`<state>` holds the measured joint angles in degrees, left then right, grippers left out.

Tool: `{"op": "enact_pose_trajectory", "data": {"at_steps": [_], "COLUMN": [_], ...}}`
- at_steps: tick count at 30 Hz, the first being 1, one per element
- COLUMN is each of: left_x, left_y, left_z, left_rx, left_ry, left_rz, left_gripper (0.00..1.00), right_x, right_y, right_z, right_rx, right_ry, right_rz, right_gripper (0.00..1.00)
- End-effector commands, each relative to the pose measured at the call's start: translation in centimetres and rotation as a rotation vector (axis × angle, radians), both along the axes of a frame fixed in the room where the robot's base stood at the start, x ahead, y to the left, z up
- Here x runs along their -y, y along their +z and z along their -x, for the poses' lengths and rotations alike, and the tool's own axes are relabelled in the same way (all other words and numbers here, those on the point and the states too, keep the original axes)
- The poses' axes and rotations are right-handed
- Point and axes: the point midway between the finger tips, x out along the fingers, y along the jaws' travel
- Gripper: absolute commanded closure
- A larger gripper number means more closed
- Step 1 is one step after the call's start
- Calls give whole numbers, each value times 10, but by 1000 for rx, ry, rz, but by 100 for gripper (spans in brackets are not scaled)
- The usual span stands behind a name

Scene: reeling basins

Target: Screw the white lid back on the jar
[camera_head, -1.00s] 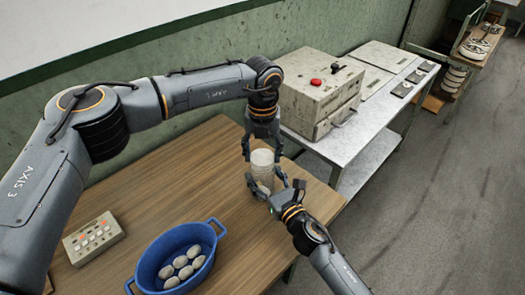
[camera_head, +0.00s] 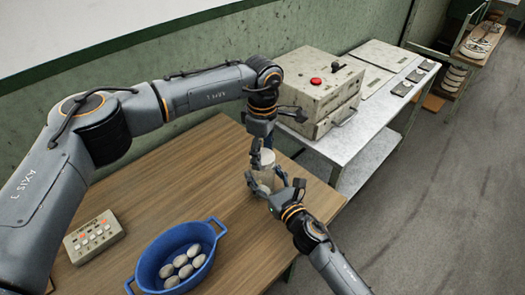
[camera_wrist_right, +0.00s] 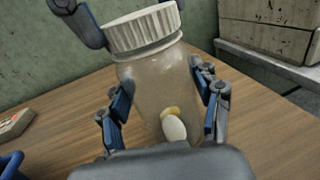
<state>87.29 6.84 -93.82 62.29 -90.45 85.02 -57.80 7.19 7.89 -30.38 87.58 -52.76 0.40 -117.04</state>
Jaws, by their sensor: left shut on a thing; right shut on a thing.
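The clear jar (camera_head: 264,183) stands upright on the wooden table near its right corner. In the right wrist view the jar (camera_wrist_right: 160,85) shows a pale oval thing and a yellowish bit inside. The white ribbed lid (camera_wrist_right: 143,32) sits on the jar's mouth; I cannot tell how tightly. My left gripper (camera_head: 262,157) comes down from above and is shut on the lid, largely hiding it in the head view. My right gripper (camera_head: 277,188) is shut on the jar's body from the front right, with its fingers on both sides of the glass.
A blue basin (camera_head: 149,268) with several pale cocoons stands at the table's front. A button box (camera_head: 93,237) lies at the left on the wooden table (camera_head: 185,165). A metal bench (camera_head: 355,148) with a machine box (camera_head: 312,90) stands behind to the right.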

Motion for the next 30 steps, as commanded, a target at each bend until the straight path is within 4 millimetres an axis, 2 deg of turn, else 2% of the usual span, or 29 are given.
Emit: {"op": "enact_pose_trajectory", "data": {"at_steps": [24,30], "left_x": [0,0], "left_y": [0,0], "left_z": [-1,-1], "left_rx": [3,4], "left_ry": [-1646,-1922], "left_rz": [-1,-1], "left_gripper": [52,52], "right_x": [1,1], "right_y": [-2,-2], "right_z": [0,0], "right_rx": [-3,-3], "right_ry": [-1,-1], "right_rz": [2,2], "right_gripper": [100,100]}}
